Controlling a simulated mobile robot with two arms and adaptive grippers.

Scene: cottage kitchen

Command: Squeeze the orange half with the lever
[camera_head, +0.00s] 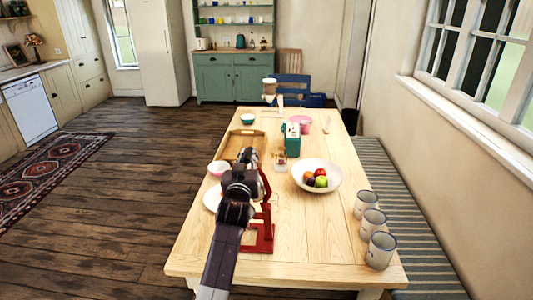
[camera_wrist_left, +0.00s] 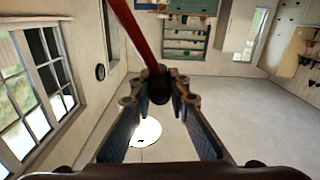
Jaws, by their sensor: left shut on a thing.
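A red lever press stands on the table's near part, with its base (camera_head: 262,240) visible right of my left arm. Its red lever (camera_head: 265,188) is raised and partly hidden by my gripper in the head view. My left gripper (camera_head: 250,155) is at the lever's upper end. In the left wrist view the red lever (camera_wrist_left: 136,32) runs down to a dark round knob (camera_wrist_left: 159,90), and my fingers are shut on it. The orange half is not visible; my arm hides part of the press. My right gripper is not in view.
A white bowl of fruit (camera_head: 335,184) stands right of the press, with several enamel mugs (camera_head: 379,250) at the right edge. A white plate (camera_head: 210,200), a small bowl (camera_head: 219,168) and a wooden tray (camera_head: 228,152) are on the left. The near right tabletop is clear.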

